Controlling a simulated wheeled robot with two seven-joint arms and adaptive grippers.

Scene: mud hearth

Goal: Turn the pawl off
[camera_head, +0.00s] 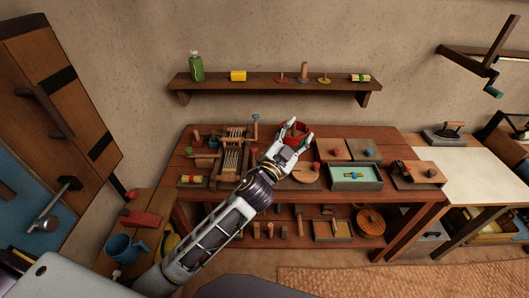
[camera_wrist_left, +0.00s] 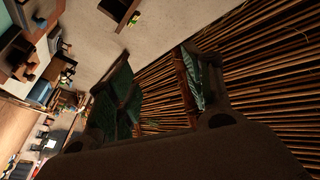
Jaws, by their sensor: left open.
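A small wooden loom-like frame (camera_head: 232,150) with strung threads stands on the left part of the workbench. A post with a blue-grey top (camera_head: 255,117) rises at its back right. I cannot tell for sure which part is the pawl. My left gripper (camera_head: 295,133) is open, to the right of the frame and apart from it. A red round thing (camera_head: 293,128) shows behind its fingers; I cannot tell whether they touch. In the left wrist view the spread fingers (camera_wrist_left: 158,75) have nothing between them. My right gripper is not in view.
The workbench (camera_head: 398,150) also holds a tray (camera_head: 356,187) with pale blue inside and wooden blocks with knobs. A wall shelf (camera_head: 275,88) hangs above it. A wooden door (camera_head: 60,85) is at left. A pale-topped table (camera_head: 470,172) stands at right.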

